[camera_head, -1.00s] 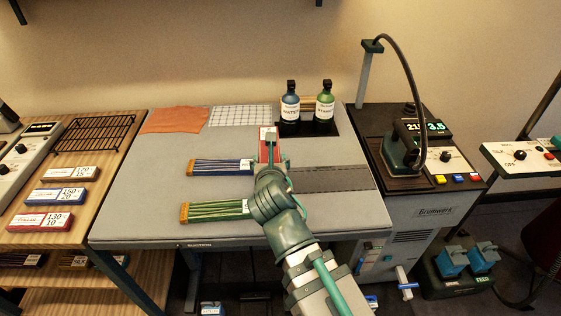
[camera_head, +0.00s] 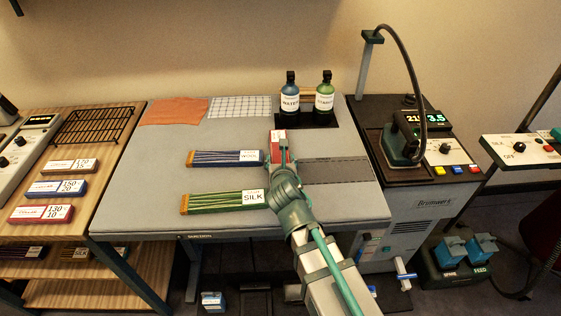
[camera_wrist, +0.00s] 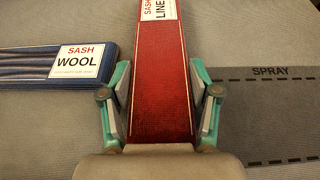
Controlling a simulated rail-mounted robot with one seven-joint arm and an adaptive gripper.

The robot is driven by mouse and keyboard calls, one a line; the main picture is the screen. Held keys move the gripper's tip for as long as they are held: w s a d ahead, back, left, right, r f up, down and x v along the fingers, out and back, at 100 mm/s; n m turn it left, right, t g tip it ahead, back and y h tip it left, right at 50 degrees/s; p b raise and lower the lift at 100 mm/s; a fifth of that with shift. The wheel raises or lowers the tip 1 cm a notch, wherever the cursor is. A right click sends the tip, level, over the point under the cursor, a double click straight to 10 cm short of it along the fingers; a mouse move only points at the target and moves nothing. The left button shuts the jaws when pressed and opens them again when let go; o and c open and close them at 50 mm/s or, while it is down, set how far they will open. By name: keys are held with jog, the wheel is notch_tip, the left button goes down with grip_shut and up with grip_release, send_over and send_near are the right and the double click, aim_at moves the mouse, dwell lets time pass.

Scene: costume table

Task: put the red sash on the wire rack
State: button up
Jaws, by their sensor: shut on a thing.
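The red sash (camera_head: 278,136) is a flat folded strip with a white label at its far end, seen near the middle of the grey pressing table. In the wrist view the red sash (camera_wrist: 160,85) runs lengthwise between both fingers. My gripper (camera_head: 283,153) is shut on its edges; in the wrist view my gripper (camera_wrist: 160,130) hides the near end. I cannot tell whether the sash is clear of the table. The black wire rack (camera_head: 92,125) is empty on the wooden bench at the far left.
A blue wool sash (camera_head: 215,158) and a green silk sash (camera_head: 215,202) lie left of my gripper. Orange cloth (camera_head: 174,111) and checked cloth (camera_head: 240,107) lie behind. Two bottles (camera_head: 324,98) stand at the back. Label blocks (camera_head: 57,189) sit before the rack.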

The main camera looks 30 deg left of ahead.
jog(key=shift+f, duration=0.15)
jog(key=o, duration=0.9)
jog(key=shift+s+d, duration=0.15)
jog(key=v, duration=0.2)
jog(key=shift+s+d+r, duration=0.2)
jog(key=shift+s+d+f+b, duration=0.1)
jog(key=shift+s+d+b, duration=0.1)
jog(key=shift+b, duration=0.5)
jog(key=b+v, duration=0.2)
jog(key=b, duration=0.2)
jog(key=shift+s+d, duration=0.1)
jog(key=shift+s, duration=0.15)
jog(key=b, duration=0.2)
jog(key=shift+b, duration=0.35)
